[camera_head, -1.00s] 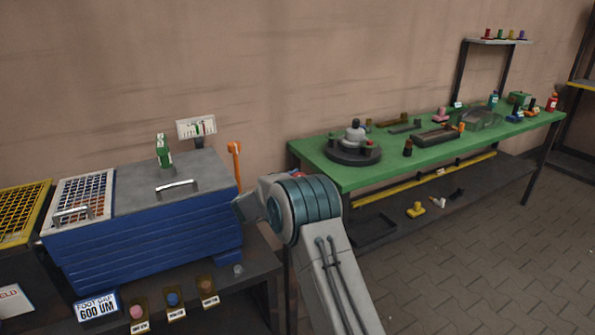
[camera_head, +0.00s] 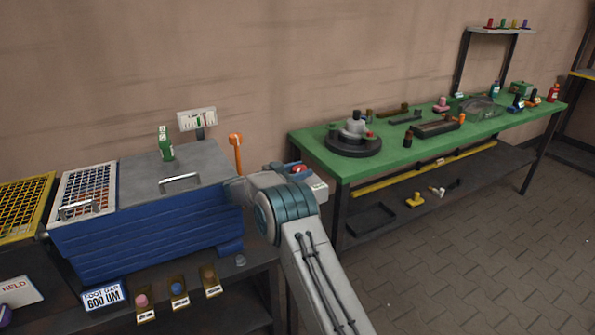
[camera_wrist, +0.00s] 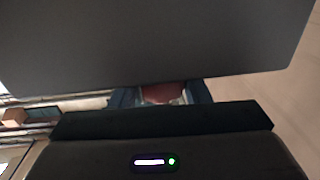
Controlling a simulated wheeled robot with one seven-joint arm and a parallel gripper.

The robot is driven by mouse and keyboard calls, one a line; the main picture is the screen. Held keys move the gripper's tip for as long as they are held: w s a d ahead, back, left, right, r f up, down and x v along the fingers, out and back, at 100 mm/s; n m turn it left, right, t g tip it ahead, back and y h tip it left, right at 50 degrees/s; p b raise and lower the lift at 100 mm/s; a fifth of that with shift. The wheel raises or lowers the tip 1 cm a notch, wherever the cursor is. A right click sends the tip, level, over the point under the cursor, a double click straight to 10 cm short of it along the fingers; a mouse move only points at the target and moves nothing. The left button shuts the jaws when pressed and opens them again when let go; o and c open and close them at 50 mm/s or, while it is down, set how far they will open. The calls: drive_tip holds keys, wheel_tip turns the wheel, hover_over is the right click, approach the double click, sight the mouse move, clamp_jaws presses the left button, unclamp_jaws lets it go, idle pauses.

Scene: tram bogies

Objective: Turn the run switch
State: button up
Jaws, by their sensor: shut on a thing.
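My gripper (camera_wrist: 162,96) shows in the wrist view with its two blue fingers close around a red thing (camera_wrist: 160,93). Most of that red thing is hidden behind a large flat grey surface. In the head view a small red and blue shape (camera_head: 298,168) shows just past my wrist, near the right end of the blue tank (camera_head: 145,238). My fingertips cannot be told apart there. An orange lever-like part (camera_head: 236,142) stands behind the tank's right end. I cannot tell which part is the run switch.
A green-topped bench (camera_head: 385,158) with several parts lies to the right. Colored pegs on labelled holders (camera_head: 178,288) stand below the tank. The paved floor (camera_head: 470,255) at the right is clear.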

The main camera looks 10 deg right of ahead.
drive_tip(key=shift+d, duration=0.15)
drive_tip(key=o, duration=1)
drive_tip(key=shift+d, duration=0.1)
drive_tip(key=shift+s+a, duration=0.15)
drive_tip(key=shift+a, duration=0.45)
drive_tip(key=v, duration=1.3)
drive_tip(key=shift+b, duration=0.3)
drive_tip(key=shift+f, duration=0.1)
